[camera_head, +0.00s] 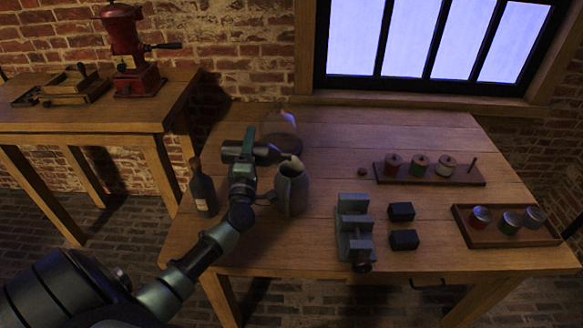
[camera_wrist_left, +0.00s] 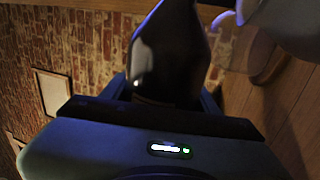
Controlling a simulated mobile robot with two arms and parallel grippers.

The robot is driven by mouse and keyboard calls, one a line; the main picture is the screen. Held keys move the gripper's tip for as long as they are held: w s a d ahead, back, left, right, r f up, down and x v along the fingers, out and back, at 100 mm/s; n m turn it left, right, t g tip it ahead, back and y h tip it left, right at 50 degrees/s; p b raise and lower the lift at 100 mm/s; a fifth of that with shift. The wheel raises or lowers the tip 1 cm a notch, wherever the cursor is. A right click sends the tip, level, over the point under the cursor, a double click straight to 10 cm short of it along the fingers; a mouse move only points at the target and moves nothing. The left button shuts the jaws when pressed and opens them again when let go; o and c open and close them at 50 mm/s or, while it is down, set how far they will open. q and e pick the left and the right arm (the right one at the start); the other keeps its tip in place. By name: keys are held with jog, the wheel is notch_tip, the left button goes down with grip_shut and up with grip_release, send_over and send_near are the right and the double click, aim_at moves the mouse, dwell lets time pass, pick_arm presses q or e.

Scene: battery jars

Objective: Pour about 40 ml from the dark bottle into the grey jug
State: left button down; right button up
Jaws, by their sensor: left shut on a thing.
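My left gripper (camera_head: 243,155) is shut on a dark bottle (camera_head: 266,154) and holds it above the table, lying nearly level with its neck to the right. The bottle's neck end is at the mouth of the grey jug (camera_head: 293,192), slightly above it. I cannot tell whether liquid is flowing. The jug stands upright on the table, its handle to the left. In the left wrist view the dark bottle (camera_wrist_left: 168,55) fills the jaws, and a pale grey rounded shape, likely the jug (camera_wrist_left: 290,25), is at the top right. My right gripper is not in view.
A second dark bottle (camera_head: 203,190) stands left of my gripper. A clear glass vessel (camera_head: 281,130) stands behind the jug. To the right are a grey vise-like device (camera_head: 354,228), two black blocks (camera_head: 401,211), a spool rack (camera_head: 428,175) and a tray of jars (camera_head: 540,238).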

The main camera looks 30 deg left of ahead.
pick_arm(q)
jog(key=shift+w+d+r+m+h+p, duration=0.1)
jog(key=shift+r+m+h+p, duration=0.15)
jog(key=shift+m+p, duration=0.35)
jog(key=shift+d+r+m+t+p, duration=0.15)
jog(key=shift+r+m+t+p, duration=0.15)
jog(key=shift+m+p, duration=0.25)
jog(key=shift+w+d+r+m, duration=0.1)
jog(key=shift+r+m, duration=0.05)
jog(key=shift+m, duration=0.2)
dwell(1.7)
jog(key=f+n+b, duration=0.1)
jog(key=n+b, duration=0.1)
jog(key=f+n+y+b, duration=0.1)
jog(key=b, duration=0.1)
jog(key=a+f+n+g+b, duration=0.1)
jog(key=n+b, duration=0.1)
jog(key=shift+s+f+n, duration=0.25)
jog(key=shift+f+n, duration=0.05)
jog(key=shift+f, duration=0.05)
jog(key=shift+r+y, duration=0.15)
jog(key=shift+y, duration=0.1)
jog(key=shift+r, duration=0.25)
